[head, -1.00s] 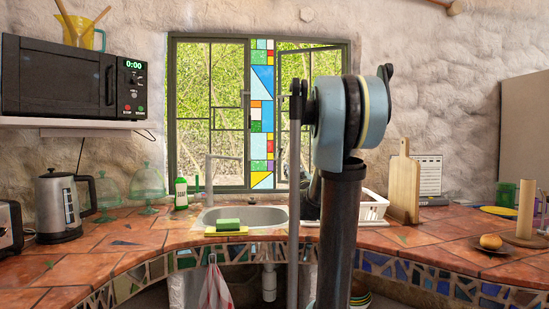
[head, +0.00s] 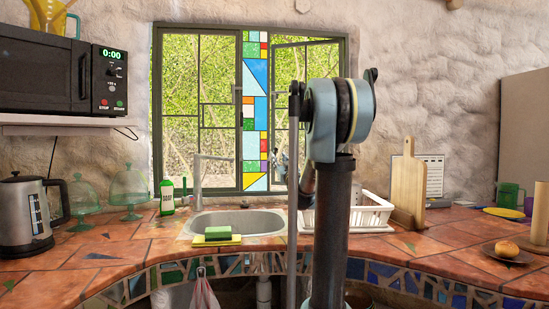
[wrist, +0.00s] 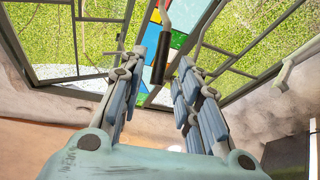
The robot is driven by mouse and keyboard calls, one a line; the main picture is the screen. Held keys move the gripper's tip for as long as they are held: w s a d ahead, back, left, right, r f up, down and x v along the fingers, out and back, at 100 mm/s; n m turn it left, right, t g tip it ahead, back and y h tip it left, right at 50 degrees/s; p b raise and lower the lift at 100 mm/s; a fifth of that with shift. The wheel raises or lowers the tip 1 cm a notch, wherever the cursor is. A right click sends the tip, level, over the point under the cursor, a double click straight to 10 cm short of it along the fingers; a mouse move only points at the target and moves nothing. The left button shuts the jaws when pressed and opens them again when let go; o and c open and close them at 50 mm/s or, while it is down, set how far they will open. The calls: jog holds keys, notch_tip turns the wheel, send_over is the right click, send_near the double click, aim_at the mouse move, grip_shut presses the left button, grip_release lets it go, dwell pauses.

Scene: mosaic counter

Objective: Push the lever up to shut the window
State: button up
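The window (head: 198,110) is in the back wall, with a coloured glass strip in its middle. Its right pane (head: 318,62) stands tilted out of its frame. In the wrist view, a lever with a dark grip (wrist: 161,60) on a bent silvery rod is in front of the glass. My gripper (wrist: 166,62) is open, its two fingers apart, with the grip appearing between their tips. Contact cannot be told. A small handle (head: 237,93) shows on the left pane in the head view. My arm hides my gripper and part of the right pane there.
The tiled counter (head: 120,248) curves below the window, with a sink (head: 240,222), faucet (head: 197,180), and white dish rack (head: 370,212). A cutting board (head: 408,185) stands to the right. A microwave (head: 60,75) is at upper left.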

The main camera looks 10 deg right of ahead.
aim_at(275, 153)
jog(key=x, duration=0.7)
jog(key=shift+w+a+r, duration=0.15)
grip_shut()
